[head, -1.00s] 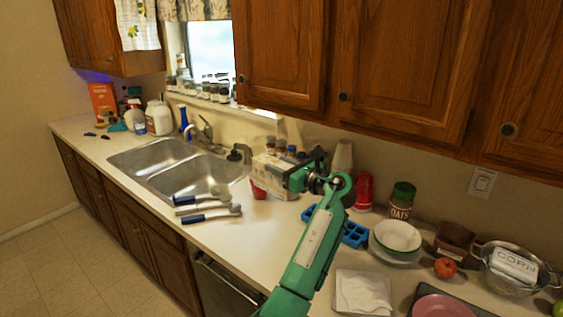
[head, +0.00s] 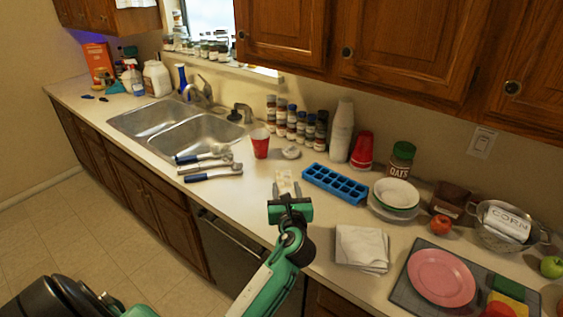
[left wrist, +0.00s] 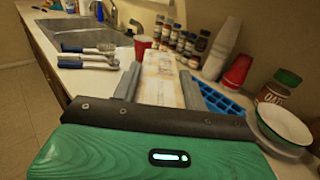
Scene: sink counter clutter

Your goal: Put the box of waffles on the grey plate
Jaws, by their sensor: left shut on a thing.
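My left gripper (head: 288,196) is shut on the box of waffles (head: 284,182), a pale cream carton seen nearly end-on in the head view. In the left wrist view the box (left wrist: 160,78) lies between the two grey fingers, its printed face pointing up. It is over the counter, left of the blue ice tray; I cannot tell how high. A pale greyish plate (head: 395,215) lies under a white, green-rimmed bowl (head: 397,192), to the right of the gripper. My right gripper is not in view.
The blue ice tray (head: 335,183) lies between gripper and plate. A red cup (head: 260,143), spice jars (head: 292,124), white cups (head: 341,130) and oats jar (head: 400,158) stand behind. Folded cloth (head: 362,247) and a pink plate (head: 441,277) on a dark mat are at front right.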

